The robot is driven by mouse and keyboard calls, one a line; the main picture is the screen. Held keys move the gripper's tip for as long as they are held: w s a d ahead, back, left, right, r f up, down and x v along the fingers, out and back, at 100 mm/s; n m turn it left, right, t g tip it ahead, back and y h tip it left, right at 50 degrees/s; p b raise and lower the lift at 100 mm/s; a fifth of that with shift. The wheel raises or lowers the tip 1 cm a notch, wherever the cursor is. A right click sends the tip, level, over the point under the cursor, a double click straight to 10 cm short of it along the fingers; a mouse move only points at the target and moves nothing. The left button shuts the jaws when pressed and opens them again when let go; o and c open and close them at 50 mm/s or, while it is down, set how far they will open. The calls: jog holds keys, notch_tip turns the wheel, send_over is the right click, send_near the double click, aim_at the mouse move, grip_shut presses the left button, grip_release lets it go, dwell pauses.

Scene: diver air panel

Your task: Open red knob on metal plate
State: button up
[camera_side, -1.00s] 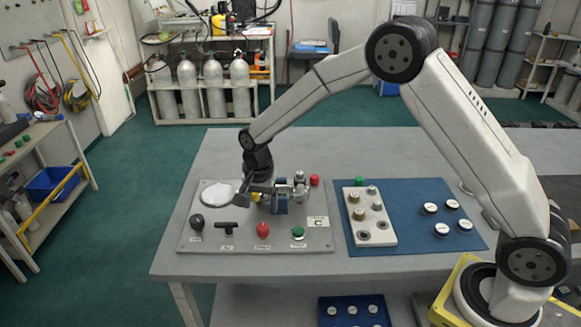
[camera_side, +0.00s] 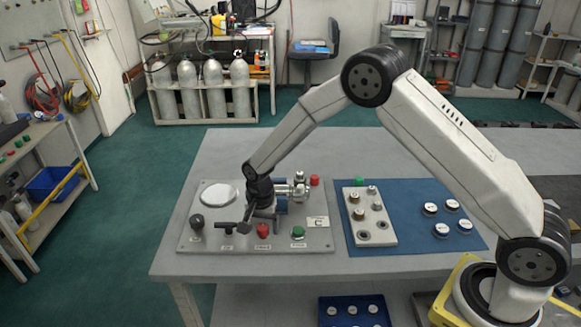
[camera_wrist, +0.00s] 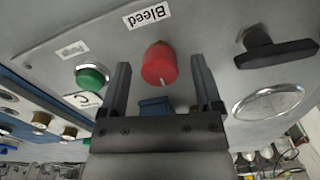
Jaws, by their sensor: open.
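The red knob (camera_side: 263,230) stands on the metal plate (camera_side: 210,243) near its front edge. In the wrist view the red knob (camera_wrist: 159,65) has a pale mark on its side and sits beside a label reading "Bleed". My gripper (camera_side: 257,224) is close to the knob in the side view. In the wrist view my gripper (camera_wrist: 160,70) is open, with one finger on each side of the knob and visible gaps. The arm's end partly covers the plate's middle in the side view.
Near the knob are a green knob (camera_side: 298,232), a black T-handle (camera_side: 228,227), a black ball knob (camera_side: 196,222) and a round gauge (camera_side: 219,194). Silver fittings (camera_side: 300,187) stand behind. A white block (camera_side: 369,217) with valves lies on a blue mat (camera_side: 415,240) to the right.

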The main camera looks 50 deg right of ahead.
jog(key=shift+c, duration=0.2)
grip_shut()
jog(key=shift+n, duration=0.4)
jog(key=n, duration=0.3)
jog(key=shift+n, duration=0.3)
jog(key=n, duration=0.3)
jog(key=shift+n, duration=0.3)
jog(key=n, duration=0.4)
jog(key=shift+n, duration=2)
